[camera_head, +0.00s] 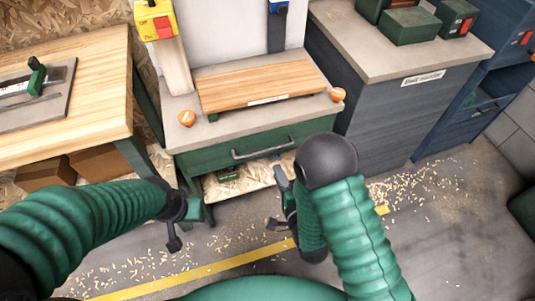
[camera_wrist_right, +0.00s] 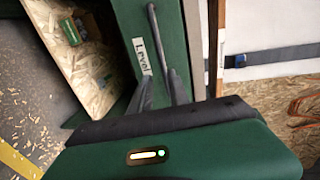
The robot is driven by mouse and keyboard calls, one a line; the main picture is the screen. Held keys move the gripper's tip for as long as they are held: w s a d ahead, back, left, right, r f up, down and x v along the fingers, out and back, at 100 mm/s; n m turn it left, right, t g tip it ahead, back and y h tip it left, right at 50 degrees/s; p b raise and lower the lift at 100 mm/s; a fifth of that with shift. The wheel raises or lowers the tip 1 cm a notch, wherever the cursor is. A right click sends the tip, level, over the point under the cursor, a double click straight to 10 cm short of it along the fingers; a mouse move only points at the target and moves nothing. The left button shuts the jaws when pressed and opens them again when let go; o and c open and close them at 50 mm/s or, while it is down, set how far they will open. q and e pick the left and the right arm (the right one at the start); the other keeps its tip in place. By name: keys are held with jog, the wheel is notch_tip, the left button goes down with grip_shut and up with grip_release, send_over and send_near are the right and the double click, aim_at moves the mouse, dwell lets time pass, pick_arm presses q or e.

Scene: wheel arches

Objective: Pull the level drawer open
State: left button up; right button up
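The level drawer (camera_head: 222,160) is a green front under the grey bench top, with a grey bar handle (camera_head: 262,149). It looks closed in the head view. In the right wrist view its handle (camera_wrist_right: 158,35) runs beside a white "Level" label (camera_wrist_right: 143,57). My right gripper (camera_head: 279,202) is open in front of and below the drawer. In the right wrist view its fingers (camera_wrist_right: 161,90) are apart, with the handle's near end close to the right-hand fingertip; contact cannot be told. My left gripper (camera_head: 191,232) is open and empty, low and left of the drawer.
A wooden board (camera_head: 260,84) and two orange round objects (camera_head: 187,118) lie on the bench top. An open chipboard shelf (camera_head: 245,182) is below the drawer. A wooden table (camera_head: 100,95) stands left and a grey cabinet (camera_head: 390,115) right. The floor in front holds wood shavings.

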aim_at(267, 151)
jog(key=b+x, duration=0.1)
jog(key=x, duration=1)
jog(key=shift+w+a+r+b, duration=0.1)
jog(key=shift+w+a+b, duration=0.1)
jog(key=shift+b, duration=0.15)
jog(key=shift+c, duration=0.3)
grip_shut()
jog(key=shift+d, duration=0.1)
jog(key=shift+s, duration=0.15)
